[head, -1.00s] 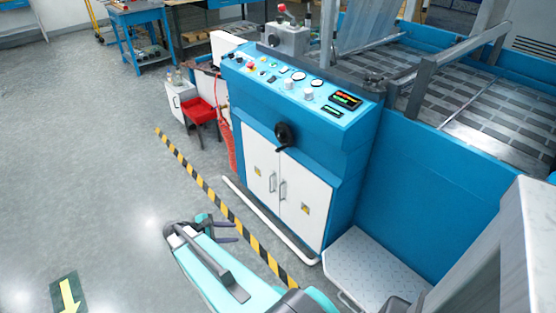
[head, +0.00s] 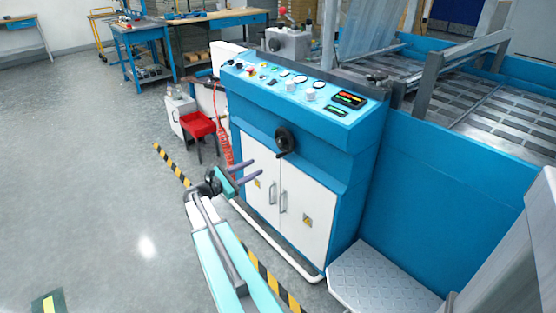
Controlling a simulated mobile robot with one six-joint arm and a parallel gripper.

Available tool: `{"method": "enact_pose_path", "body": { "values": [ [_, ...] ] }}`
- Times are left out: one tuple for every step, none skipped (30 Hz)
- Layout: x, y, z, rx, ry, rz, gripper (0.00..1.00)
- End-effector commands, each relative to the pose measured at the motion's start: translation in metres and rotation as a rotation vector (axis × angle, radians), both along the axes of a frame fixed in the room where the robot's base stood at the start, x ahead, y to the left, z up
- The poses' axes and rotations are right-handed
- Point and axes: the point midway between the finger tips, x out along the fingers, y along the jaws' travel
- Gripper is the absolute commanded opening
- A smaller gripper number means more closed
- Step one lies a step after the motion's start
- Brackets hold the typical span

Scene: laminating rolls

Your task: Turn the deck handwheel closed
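The deck handwheel appears to be the small black wheel (head: 285,140) with a crank knob, on the front of the blue machine (head: 335,160), above its white doors. My gripper (head: 247,174) is at the end of my teal arm, left of and below the handwheel and apart from it. Its two purple-grey fingers point right toward the cabinet front with a gap between them. Nothing shows between the fingers. The handwheel is fully in view.
A control panel (head: 300,90) with knobs and displays tops the machine. White doors (head: 283,192) with handles and a white floor rail (head: 272,245) lie below. A red bin (head: 197,124) stands at left. A metal step (head: 375,275) is at lower right. Open floor lies left.

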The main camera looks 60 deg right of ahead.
Motion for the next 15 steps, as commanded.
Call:
{"method": "enact_pose_path", "body": {
  "values": [
    [0.000, 0.000, 0.000, 0.001, 0.000, 0.000, 0.36],
    [0.000, 0.000, 0.000, 0.001, 0.000, 0.000, 0.36],
    [0.000, 0.000, 0.000, 0.001, -0.001, 0.000, 0.36],
    [0.000, 0.000, 0.000, 0.001, -0.001, -0.001, 0.36],
    [0.000, 0.000, 0.000, 0.001, -0.001, -0.001, 0.36],
    [-0.001, -0.001, -0.001, 0.002, -0.002, 0.000, 0.36],
    [-0.001, -0.001, -0.001, 0.002, -0.002, 0.000, 0.36],
    [-0.001, -0.002, -0.001, 0.002, -0.002, 0.000, 0.36],
    [-0.002, -0.003, -0.001, 0.002, -0.002, -0.001, 0.36],
    [-0.002, -0.005, -0.001, 0.002, -0.002, -0.001, 0.36],
    [-0.003, -0.006, -0.001, 0.002, -0.002, -0.001, 0.36],
    [-0.003, -0.009, -0.001, 0.002, -0.002, -0.001, 0.36],
    [-0.004, -0.012, -0.001, 0.002, -0.002, -0.001, 0.36],
    [-0.005, -0.014, -0.001, 0.002, -0.002, -0.001, 0.36],
    [-0.007, -0.018, -0.001, 0.002, -0.002, -0.002, 0.36]
  ]
}}
